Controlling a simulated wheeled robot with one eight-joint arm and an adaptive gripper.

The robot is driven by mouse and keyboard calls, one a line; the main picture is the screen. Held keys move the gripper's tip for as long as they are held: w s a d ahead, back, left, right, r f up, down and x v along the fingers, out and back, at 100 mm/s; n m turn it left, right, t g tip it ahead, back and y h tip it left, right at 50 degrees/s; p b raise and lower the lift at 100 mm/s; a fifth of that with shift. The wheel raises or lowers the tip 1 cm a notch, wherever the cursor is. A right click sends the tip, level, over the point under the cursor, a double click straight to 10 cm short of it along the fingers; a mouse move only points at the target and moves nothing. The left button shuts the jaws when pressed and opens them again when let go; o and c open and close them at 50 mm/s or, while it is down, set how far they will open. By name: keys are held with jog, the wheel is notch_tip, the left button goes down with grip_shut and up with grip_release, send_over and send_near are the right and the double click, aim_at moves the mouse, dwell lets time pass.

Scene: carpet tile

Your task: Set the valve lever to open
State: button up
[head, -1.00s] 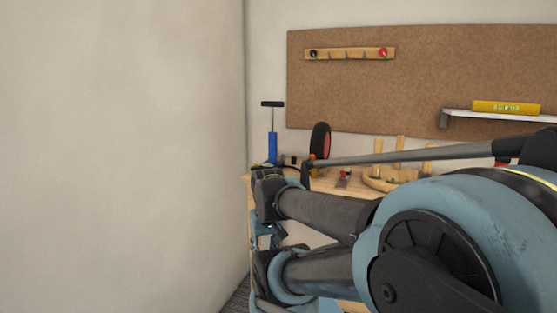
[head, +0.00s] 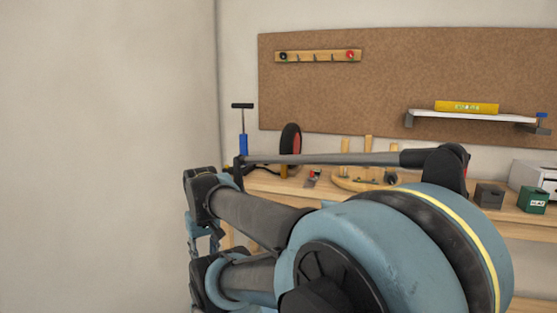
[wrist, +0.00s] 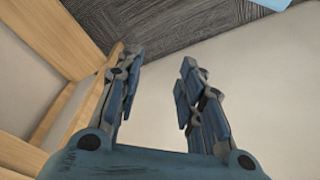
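I cannot make out a valve lever for certain in either view. A small item with a red part (head: 312,177) lies on the workbench (head: 507,214) in the head view, too small to identify. My gripper (wrist: 160,60) shows in the wrist view with its two blue-grey fingers apart and nothing between them. Below it are a pale wall (wrist: 240,90) and dark grey carpet (wrist: 200,35). My arm hides much of the bench in the head view.
A blue hand pump (head: 243,145), a wheel (head: 291,143), a wooden peg stand (head: 368,150), a dark grey box (head: 489,195) and a green box (head: 532,200) stand on the bench. A shelf (head: 470,116) holds a yellow box (head: 466,106). A plain wall (head: 100,150) bounds the left.

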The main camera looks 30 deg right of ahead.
jog(key=w+d+r+m, duration=0.1)
jog(key=w+d+r, duration=0.2)
jog(key=w+r, duration=0.3)
jog(key=w+d+r+m, duration=0.2)
jog(key=w+d+r, duration=0.2)
jog(key=r, duration=0.4)
notch_tip(320, 180, up, 22)
jog(key=m+g, duration=0.2)
jog(key=m, duration=0.5)
send_over(281, 157)
jog(key=f, duration=1.7)
jog(key=shift+w+d+f, duration=0.15)
jog(key=shift+w+f, duration=0.1)
jog(key=shift+w, duration=0.05)
grip_shut()
